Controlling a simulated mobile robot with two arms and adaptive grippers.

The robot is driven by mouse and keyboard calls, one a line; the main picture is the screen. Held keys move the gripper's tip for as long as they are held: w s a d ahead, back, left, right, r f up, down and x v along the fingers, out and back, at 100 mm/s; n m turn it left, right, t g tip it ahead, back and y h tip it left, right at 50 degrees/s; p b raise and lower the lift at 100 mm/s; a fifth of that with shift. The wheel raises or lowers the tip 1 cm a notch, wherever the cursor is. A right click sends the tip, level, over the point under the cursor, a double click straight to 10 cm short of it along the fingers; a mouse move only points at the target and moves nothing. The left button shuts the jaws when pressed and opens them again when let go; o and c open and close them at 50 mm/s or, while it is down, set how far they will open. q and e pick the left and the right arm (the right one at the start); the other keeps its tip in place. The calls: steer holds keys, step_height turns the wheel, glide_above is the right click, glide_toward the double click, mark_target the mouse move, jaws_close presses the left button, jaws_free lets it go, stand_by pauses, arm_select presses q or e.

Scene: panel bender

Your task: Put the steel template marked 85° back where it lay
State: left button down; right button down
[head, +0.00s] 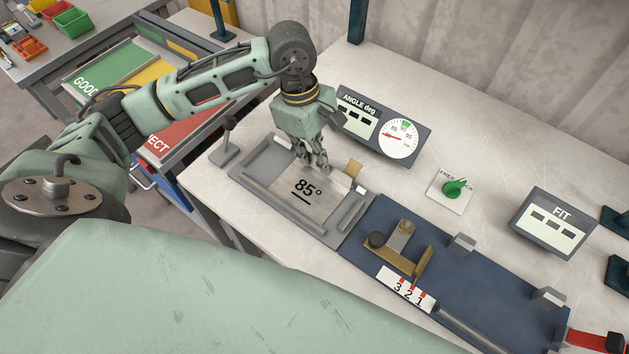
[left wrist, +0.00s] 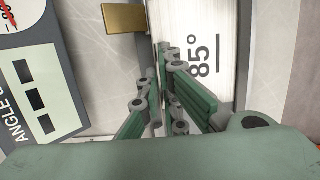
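The steel template marked 85° (head: 291,200) is a bright flat plate in the grey fixture (head: 256,199), between its rails. It also shows in the left wrist view (left wrist: 218,30), at the right of the fingers. My left gripper (head: 317,168) points down at the plate's back edge. Its fingers (left wrist: 163,80) are close together with a narrow gap. The contact is hidden, so I cannot tell whether they hold the plate. My right gripper is not in view.
A brass block (head: 354,170) stands close beside the left fingers. The angle display (head: 376,132) is just behind. A blue bed (head: 450,285) with a brass stop and a 3-2-1 label lies to the right. A green knob (head: 454,188) and FIT display (head: 553,226) stand farther right.

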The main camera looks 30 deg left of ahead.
arm_select(q)
steer(key=shift+s, duration=0.1)
stand_by(0.3)
steer(key=shift+d+p+v, duration=0.25)
steer(key=shift+p+v, duration=0.35)
steer(key=shift+v, duration=0.6)
steer(key=shift+d+p+v, duration=0.25)
steer(key=shift+p+v, duration=0.35)
steer(key=shift+v, duration=0.6)
steer(key=shift+d+p+v, duration=0.25)
steer(key=shift+p+v, duration=0.35)
steer(key=shift+v, duration=0.6)
steer(key=shift+r, duration=0.2)
